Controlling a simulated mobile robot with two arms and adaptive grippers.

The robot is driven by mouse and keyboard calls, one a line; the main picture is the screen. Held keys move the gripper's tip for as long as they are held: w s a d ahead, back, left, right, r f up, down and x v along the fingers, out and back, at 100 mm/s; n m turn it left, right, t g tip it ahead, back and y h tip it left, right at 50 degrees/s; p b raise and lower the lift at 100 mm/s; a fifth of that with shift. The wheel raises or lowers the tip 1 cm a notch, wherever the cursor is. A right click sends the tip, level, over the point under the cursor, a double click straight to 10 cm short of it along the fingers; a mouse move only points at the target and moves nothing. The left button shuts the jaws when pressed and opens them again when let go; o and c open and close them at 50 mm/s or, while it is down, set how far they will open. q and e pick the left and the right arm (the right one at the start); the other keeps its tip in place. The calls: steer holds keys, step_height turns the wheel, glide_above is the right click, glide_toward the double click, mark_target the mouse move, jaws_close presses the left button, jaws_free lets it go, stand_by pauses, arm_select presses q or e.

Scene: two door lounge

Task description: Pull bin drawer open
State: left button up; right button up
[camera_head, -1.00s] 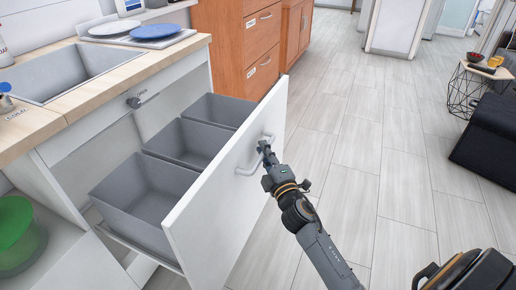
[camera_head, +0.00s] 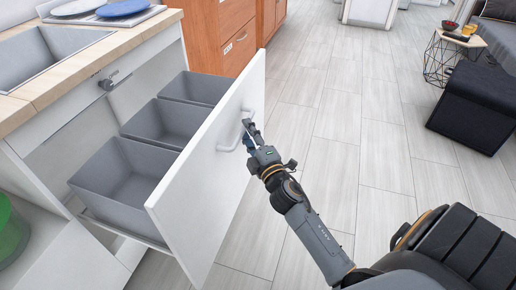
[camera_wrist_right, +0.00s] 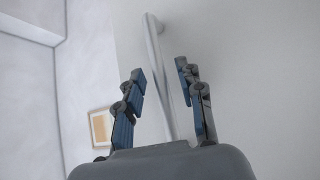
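The bin drawer stands pulled out from under the counter, its white front panel (camera_head: 205,190) facing right in the head view. Grey bins (camera_head: 128,180) sit behind the panel and look empty. The drawer's pale bar handle (camera_head: 233,147) is on the panel's outer face, near the top. My right gripper (camera_head: 248,130) is at this handle. In the right wrist view its two fingers (camera_wrist_right: 163,90) are spread apart, and the handle bar (camera_wrist_right: 156,50) shows between them. Whether a finger touches the bar is unclear. My left gripper is not in view.
The counter (camera_head: 60,72) with a sink stands above the drawer, with a blue plate (camera_head: 122,8) on it. An orange-brown cabinet (camera_head: 222,35) is beyond. A black ottoman (camera_head: 475,108) and wire side table (camera_head: 440,60) stand at right. Clear floor (camera_head: 345,120) lies between.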

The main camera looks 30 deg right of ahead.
steer(key=s+a+f, duration=0.1)
steer(key=s, duration=0.8)
steer(key=shift+s+a+f, duration=0.15)
steer(key=shift+s, duration=0.05)
